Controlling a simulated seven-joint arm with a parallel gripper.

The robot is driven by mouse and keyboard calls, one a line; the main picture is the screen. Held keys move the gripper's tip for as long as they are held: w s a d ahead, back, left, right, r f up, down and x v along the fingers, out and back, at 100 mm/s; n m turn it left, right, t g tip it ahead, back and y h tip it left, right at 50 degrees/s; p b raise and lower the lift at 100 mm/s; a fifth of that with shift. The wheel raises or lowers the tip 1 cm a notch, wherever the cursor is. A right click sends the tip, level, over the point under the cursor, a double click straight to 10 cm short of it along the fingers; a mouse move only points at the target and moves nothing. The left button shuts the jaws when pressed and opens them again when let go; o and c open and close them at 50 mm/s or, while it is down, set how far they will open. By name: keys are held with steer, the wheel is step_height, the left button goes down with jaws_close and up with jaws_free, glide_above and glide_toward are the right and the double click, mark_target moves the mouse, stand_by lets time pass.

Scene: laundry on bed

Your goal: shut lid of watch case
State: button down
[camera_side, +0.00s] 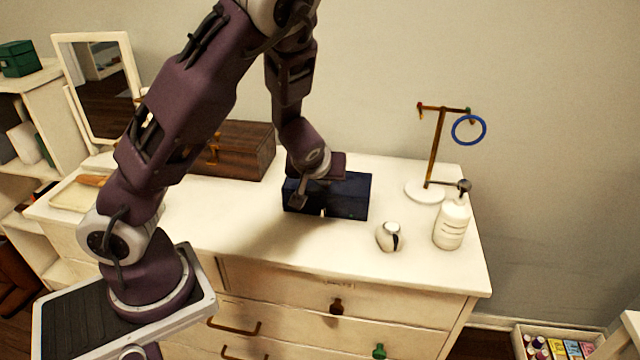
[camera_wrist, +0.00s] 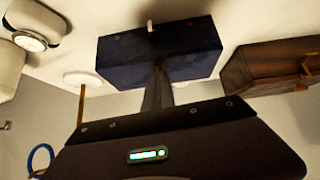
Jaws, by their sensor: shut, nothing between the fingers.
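The watch case (camera_side: 345,196) is a dark navy box on the white dresser top, in the middle of the side view. A small pale clasp shows at its front edge. No raised lid panel stands out; the lid looks down, but a narrow gap cannot be ruled out. My gripper (camera_side: 298,202) is shut and empty, over the left part of the case, partly hiding it. In the wrist view the case (camera_wrist: 190,65) fills the upper middle, and my fingertips (camera_wrist: 157,70) overlap its face. Whether they touch it is unclear.
A brown wooden box (camera_side: 245,150) stands left of the case. To the right are a small white and black object (camera_side: 389,237), a white pump bottle (camera_side: 451,224) and a jewelry stand (camera_side: 436,150) with a blue ring (camera_side: 484,131). The dresser front (camera_side: 270,240) is clear.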

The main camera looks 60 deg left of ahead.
steer(key=s+d+g+h, duration=0.2)
steer(key=s+d, duration=0.6)
steer(key=s, duration=0.1)
steer(key=s+d+r+m+h, duration=0.2)
steer(key=s+d+r+m, duration=0.1)
steer(key=s+r, duration=0.4)
steer(key=s+d+r+m+t+h, duration=0.1)
steer(key=s+d+r+m, duration=0.2)
steer(key=s+r+m, duration=0.3)
step_height(320, 180, up, 5)
steer(key=shift+s+d+f+m+t+h, duration=0.15)
steer(key=shift+s+m+t+h, duration=0.2)
steer(key=shift+s, duration=0.35)
